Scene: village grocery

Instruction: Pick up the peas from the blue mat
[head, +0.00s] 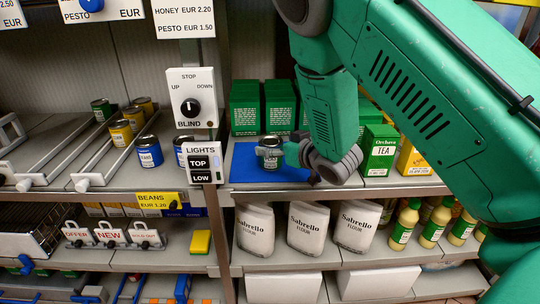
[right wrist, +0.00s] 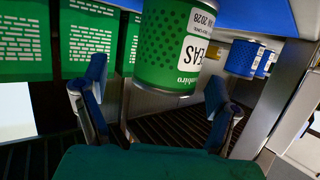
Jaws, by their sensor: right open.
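The peas can (head: 270,155) stands on the blue mat (head: 246,168) on the middle shelf, partly hidden by my right gripper. In the right wrist view the peas can (right wrist: 175,45) is green with a white label reading "EAS", and the blue mat (right wrist: 260,15) is at the top. My right gripper (head: 288,153) is beside the can, on its right in the head view. In the right wrist view its blue-padded fingers (right wrist: 157,88) are spread, with the can ahead between them and nothing gripped. My left gripper is not in view.
Green boxes (head: 262,105) stand behind the mat; tea boxes (head: 380,150) stand to the right. A post with the blind switch (head: 191,97) and lights panel (head: 199,163) is on the left. Flour bags (head: 305,228) are on the shelf below.

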